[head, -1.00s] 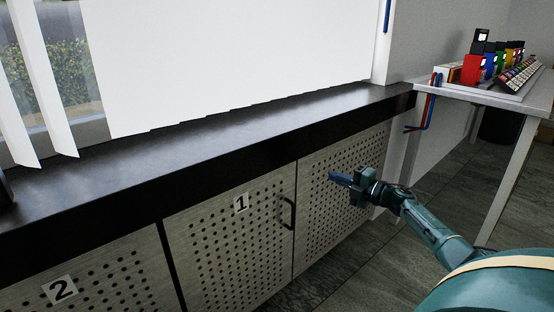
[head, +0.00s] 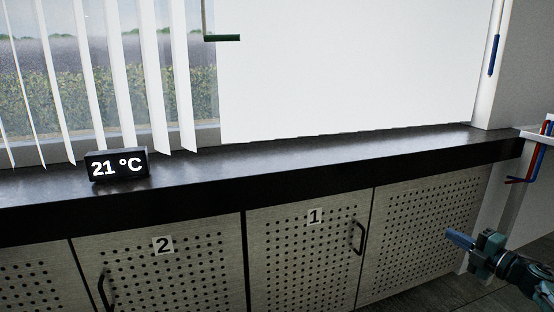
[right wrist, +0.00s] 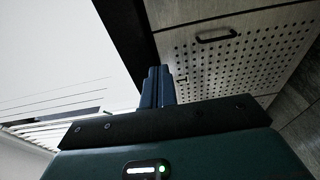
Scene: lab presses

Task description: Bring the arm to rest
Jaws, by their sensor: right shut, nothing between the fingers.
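My right gripper (head: 460,239) is at the lower right of the head view, in front of the perforated cabinet panel to the right of door 1. Its blue fingers are together with nothing between them. In the right wrist view the fingers (right wrist: 158,86) show close together, with a cabinet door and its handle beyond them. The gripper appears apart from the cabinet. My left gripper is not in view.
A dark counter (head: 240,178) runs above cabinet door 1 (head: 305,260) and door 2 (head: 165,278), both shut. A temperature display (head: 117,165) reading 21 °C stands on the counter. Behind are a window with slats (head: 125,80) and a white panel (head: 350,70).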

